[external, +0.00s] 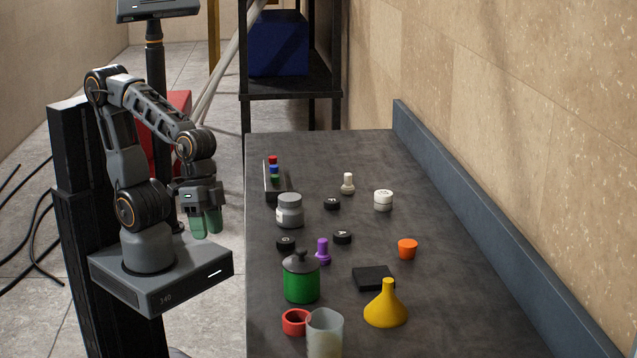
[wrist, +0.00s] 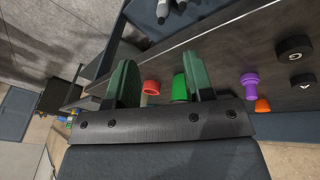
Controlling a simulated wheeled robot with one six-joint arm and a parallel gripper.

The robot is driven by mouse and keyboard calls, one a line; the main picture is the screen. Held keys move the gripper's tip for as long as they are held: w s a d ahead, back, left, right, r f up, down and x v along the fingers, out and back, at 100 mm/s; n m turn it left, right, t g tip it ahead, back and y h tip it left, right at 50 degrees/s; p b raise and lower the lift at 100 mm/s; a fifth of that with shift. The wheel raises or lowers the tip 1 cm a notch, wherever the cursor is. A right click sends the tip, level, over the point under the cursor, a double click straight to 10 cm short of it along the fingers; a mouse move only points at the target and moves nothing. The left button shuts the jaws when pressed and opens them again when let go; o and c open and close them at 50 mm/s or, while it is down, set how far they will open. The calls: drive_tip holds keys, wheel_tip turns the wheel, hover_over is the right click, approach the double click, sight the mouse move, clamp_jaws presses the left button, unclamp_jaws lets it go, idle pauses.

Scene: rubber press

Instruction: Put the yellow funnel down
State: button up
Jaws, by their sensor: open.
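The yellow funnel (external: 386,307) stands on the dark table at the front right, wide end down and spout up. Nothing is holding it. My gripper (external: 206,222) hangs left of the table edge, above my base, well away from the funnel. In the wrist view my gripper's two green fingers (wrist: 158,82) are apart with nothing gripped between them. The funnel cannot be made out in the wrist view.
Near the funnel on the table (external: 460,325) are a black block (external: 373,278), an orange cup (external: 407,249), a green jar (external: 301,280), a red ring (external: 296,321) and a translucent cup (external: 325,334). A purple piece (external: 322,251) and black caps stand farther back. The front right is clear.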

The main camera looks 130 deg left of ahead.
drive_tip(key=s+m+y, duration=0.1)
drive_tip(key=s+a+m, duration=0.1)
drive_tip(key=shift+s+a+f+m+y, duration=0.3)
drive_tip(key=shift+f+y, duration=0.05)
drive_tip(key=shift+y, duration=0.05)
drive_tip(key=shift+r, duration=0.1)
wheel_tip(320, 180, up, 3)
drive_tip(key=p, duration=0.2)
drive_tip(key=shift+t+p, duration=0.3)
drive_tip(key=shift+p, duration=0.05)
